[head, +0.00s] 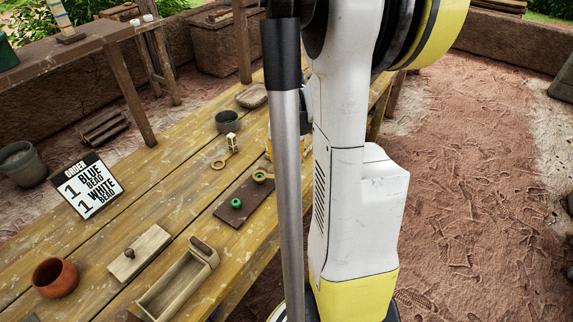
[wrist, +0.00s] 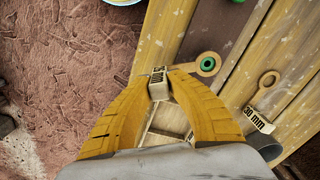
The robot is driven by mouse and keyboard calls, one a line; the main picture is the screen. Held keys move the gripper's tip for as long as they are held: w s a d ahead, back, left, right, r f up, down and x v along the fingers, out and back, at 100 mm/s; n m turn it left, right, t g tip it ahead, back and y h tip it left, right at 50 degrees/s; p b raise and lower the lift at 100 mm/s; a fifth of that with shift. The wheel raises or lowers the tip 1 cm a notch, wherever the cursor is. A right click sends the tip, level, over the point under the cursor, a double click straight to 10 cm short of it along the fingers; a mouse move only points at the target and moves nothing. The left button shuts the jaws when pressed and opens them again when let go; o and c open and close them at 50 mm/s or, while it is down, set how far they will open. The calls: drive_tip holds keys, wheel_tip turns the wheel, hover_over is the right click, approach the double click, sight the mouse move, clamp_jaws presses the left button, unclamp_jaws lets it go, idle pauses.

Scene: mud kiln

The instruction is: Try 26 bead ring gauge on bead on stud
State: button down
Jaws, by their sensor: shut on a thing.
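My gripper (wrist: 159,86) is shut on the small labelled block of a wooden ring gauge (wrist: 188,68); the label is too small to read surely. In the wrist view the gauge's ring surrounds a green bead (wrist: 208,64); I cannot tell whether it sits around the bead or just above it. The head view also shows this bead (head: 259,175) at the far end of a dark board (head: 226,213). A second green bead (head: 236,203) stands nearer on the board. My arm hides most of the gripper in the head view.
A 30 mm ring gauge (wrist: 259,121) lies beside the board. A dark cup (head: 227,121), an order sign (head: 87,186), a clay pot (head: 55,277), a lidded-looking wooden block (head: 139,252) and an open wooden box (head: 178,287) stand on the plank table.

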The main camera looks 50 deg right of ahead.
drive_tip(key=shift+r+p, duration=1.6)
drive_tip(key=shift+r, duration=0.35)
